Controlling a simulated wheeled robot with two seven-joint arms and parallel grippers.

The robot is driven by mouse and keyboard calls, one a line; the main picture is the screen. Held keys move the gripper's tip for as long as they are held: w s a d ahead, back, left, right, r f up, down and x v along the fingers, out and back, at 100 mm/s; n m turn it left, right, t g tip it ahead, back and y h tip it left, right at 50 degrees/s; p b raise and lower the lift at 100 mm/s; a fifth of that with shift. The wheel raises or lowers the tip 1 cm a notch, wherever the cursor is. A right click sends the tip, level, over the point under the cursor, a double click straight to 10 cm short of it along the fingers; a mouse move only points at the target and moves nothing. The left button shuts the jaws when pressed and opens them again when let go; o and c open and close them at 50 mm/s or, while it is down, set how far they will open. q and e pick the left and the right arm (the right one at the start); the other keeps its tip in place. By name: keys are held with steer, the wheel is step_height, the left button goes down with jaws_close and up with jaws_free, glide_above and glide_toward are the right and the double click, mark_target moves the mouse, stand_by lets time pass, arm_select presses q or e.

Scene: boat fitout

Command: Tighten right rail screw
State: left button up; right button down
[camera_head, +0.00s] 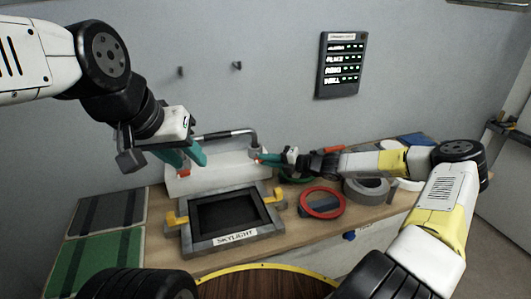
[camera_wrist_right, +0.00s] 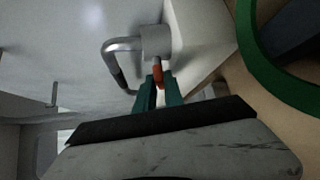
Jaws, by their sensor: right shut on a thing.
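A metal rail (camera_head: 228,134) with a dark middle runs along the top of a white panel (camera_head: 212,180). The red-orange right rail screw (camera_wrist_right: 157,73) sticks out under this mount. My right gripper (camera_head: 262,158) is shut on the screw; its teal fingertips (camera_wrist_right: 158,88) sit either side of it. My left gripper (camera_head: 187,161) is open at the rail's left end, with its fingers apart. A small red left screw (camera_head: 183,173) shows just below it.
A skylight frame (camera_head: 188,241) with yellow latches lies on the wooden bench in front of the panel. A red ring (camera_head: 323,214), a grey tape roll (camera_head: 366,195) and a green ring (camera_wrist_right: 248,50) lie to the right. A lit status board (camera_head: 342,65) hangs on the wall.

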steer(key=shift+f+m+y, duration=0.2)
steer(key=shift+m+y, duration=0.3)
steer(key=shift+y, duration=0.1)
steer(key=shift+a, duration=0.1)
steer(key=c, duration=1.5)
jaws_free()
steer(key=shift+o, duration=0.3)
steer(key=v, duration=0.7)
steer(key=shift+s+d, duration=0.25)
steer(key=shift+d, duration=0.1)
